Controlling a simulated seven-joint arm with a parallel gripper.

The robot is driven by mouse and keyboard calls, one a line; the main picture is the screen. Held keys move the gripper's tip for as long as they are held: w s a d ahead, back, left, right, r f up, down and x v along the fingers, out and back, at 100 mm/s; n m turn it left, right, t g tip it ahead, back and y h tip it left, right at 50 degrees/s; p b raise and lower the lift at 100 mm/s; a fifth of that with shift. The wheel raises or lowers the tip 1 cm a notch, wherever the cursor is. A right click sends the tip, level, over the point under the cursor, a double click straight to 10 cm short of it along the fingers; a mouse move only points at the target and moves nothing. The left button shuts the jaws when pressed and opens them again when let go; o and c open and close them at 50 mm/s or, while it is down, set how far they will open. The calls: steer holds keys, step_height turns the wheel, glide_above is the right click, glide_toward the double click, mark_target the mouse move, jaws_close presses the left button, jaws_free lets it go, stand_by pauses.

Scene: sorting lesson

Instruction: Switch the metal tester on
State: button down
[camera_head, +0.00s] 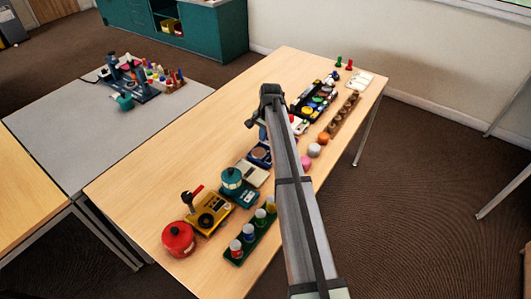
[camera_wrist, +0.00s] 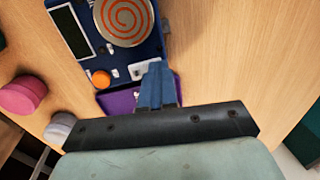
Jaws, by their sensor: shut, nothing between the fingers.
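The metal tester appears to be the blue box with a copper spiral disc (camera_wrist: 122,18) in the wrist view. It has a dark screen (camera_wrist: 69,30), an orange knob (camera_wrist: 100,79) and a small white switch plate (camera_wrist: 140,70) near its edge. The tester also shows in the head view (camera_head: 260,153), partly behind my arm. My gripper (camera_wrist: 155,68) is shut and empty, with its blue fingertips over or beside the switch plate. I cannot tell whether they touch it. In the head view my gripper (camera_head: 262,133) is largely hidden by the arm.
A purple piece (camera_wrist: 118,101) lies under my fingers. Pink (camera_wrist: 22,95) and pale (camera_wrist: 60,128) round blocks stand nearby. A teal device (camera_head: 236,187), a yellow device with a red lever (camera_head: 208,215) and a red pot (camera_head: 178,240) stand towards the table's near end. The table's left strip is bare.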

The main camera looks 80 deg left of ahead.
step_height(320, 180, up, 7)
steer(key=shift+f, duration=0.1)
stand_by(1.1)
steer(key=shift+w, duration=0.1)
